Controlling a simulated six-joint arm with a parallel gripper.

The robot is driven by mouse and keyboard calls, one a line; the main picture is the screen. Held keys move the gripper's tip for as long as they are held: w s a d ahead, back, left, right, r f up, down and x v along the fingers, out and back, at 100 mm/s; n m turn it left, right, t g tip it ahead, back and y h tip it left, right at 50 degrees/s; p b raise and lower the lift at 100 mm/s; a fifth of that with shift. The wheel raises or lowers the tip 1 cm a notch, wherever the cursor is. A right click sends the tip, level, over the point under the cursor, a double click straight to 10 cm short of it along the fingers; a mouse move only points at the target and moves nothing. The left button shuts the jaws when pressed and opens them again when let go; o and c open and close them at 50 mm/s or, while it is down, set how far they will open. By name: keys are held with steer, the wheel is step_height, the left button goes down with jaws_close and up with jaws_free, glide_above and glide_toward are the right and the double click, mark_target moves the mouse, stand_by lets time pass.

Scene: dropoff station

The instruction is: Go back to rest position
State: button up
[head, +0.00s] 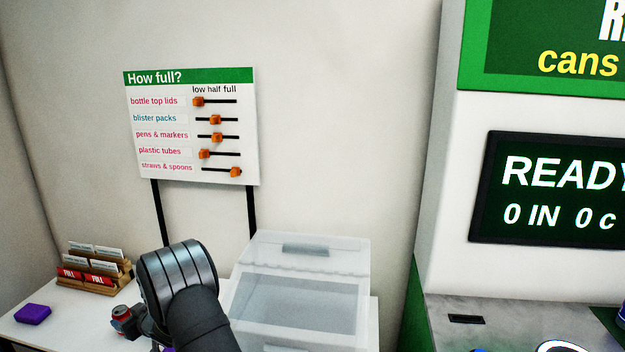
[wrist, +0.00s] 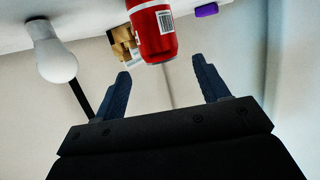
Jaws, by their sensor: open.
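My gripper (wrist: 161,70) is open, with its two dark blue fingers spread apart in the wrist view. A red can (wrist: 153,30) shows at the fingertips, with a visible gap to each finger. In the head view the red can (head: 122,314) is on the white table just left of my arm. My dark arm stands in the lower middle of the head view and hides most of the gripper there.
A clear lidded bin (head: 345,318) stands right of my arm. A wooden card holder (head: 118,284) and a purple block (head: 32,313) sit at left. A "How full?" board (head: 180,125) stands behind. A white bulb (wrist: 56,60) shows in the wrist view. A green-white machine (head: 450,120) is at right.

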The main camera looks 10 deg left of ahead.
mark_target(125, 313)
steer(key=v, duration=0.5)
steer(key=x, duration=1.1)
steer(key=shift+a+f, duration=0.15)
steer(key=shift+a, duration=0.05)
step_height(125, 313, up, 5)
steer(key=shift+f, duration=0.2)
steer(key=w+d+r+m+t+h, duration=0.1)
steer(key=w+d+r+m+t, duration=0.1)
steer(key=w+d+r, duration=0.75)
steer(key=w+d+r+m+t+h, duration=0.1)
steer(key=w+d+r, duration=0.4)
steer(key=d+r, duration=0.8)
steer(key=d+r+m+t+h, duration=0.2)
steer(key=d, duration=1)
steer(key=w+d+r+m+t+h, duration=0.1)
steer(key=d+r+m+t+h, duration=0.1)
steer(key=d, duration=1.1)
steer(key=d+r+m+t+h, duration=0.1)
steer(key=d+r+m+h, duration=0.2)
steer(key=d, duration=1)
steer(key=shift+w+r+t, duration=0.25)
steer(key=shift+w+t, duration=0.15)
